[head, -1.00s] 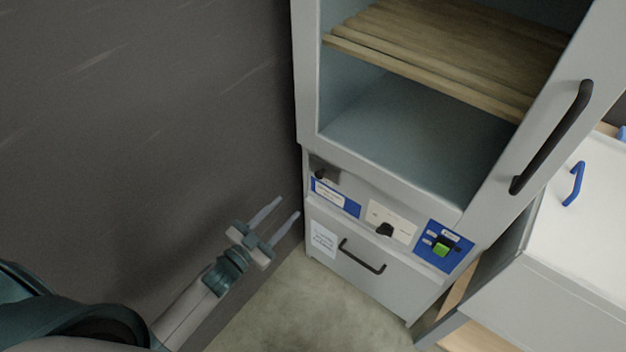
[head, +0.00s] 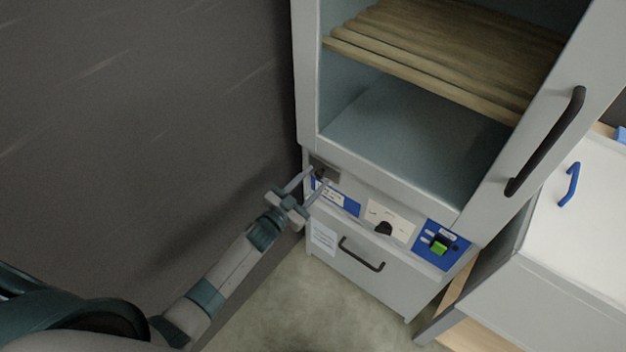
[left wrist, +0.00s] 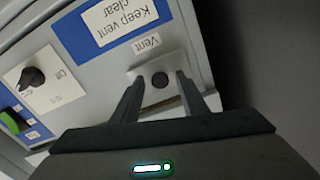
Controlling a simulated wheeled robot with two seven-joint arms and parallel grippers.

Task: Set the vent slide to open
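The vent slide is a small dark knob on a grey plate at the upper left of the cabinet's control panel. In the left wrist view the knob (left wrist: 160,80) shows between my fingers, below a "Vent" label (left wrist: 147,43). My left gripper (head: 318,176) is open, with its two fingers at the vent plate (head: 329,170), one on each side of the knob. I cannot tell whether either finger touches the knob. In the head view the fingers partly cover it. My right gripper is in neither view.
A blue "Keep vent clear" label (left wrist: 120,20) is beside the vent. A black dial (head: 383,228) and a green switch (head: 439,247) are further right on the panel. A drawer handle (head: 361,255) is below. A dark wall (head: 150,120) stands close on the left.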

